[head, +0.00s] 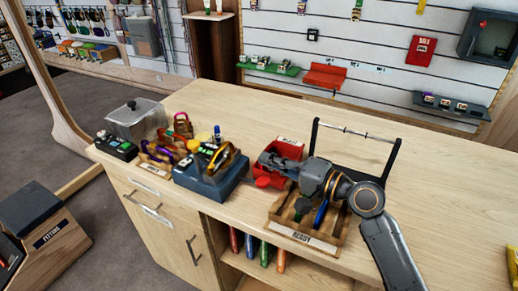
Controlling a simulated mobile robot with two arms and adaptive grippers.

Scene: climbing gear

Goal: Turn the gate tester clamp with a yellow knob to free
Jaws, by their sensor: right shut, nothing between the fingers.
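The gate tester looks to be the dark blue block (208,184) on the counter, with an orange-yellow carabiner (232,160) standing at its top. A small yellow knob (193,145) shows at its back left; its exact turn is too small to tell. My right gripper (270,162) comes in from the right, shut and empty. It is over the front of the red bin, to the right of the tester and apart from the knob. My left gripper is out of view.
A red bin (284,148) and a wooden tray marked READY (303,238) lie around my right arm. A black frame with a bar (356,131) stands behind. Carabiners on a wooden rack (160,160) and a clear box (135,117) stand left.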

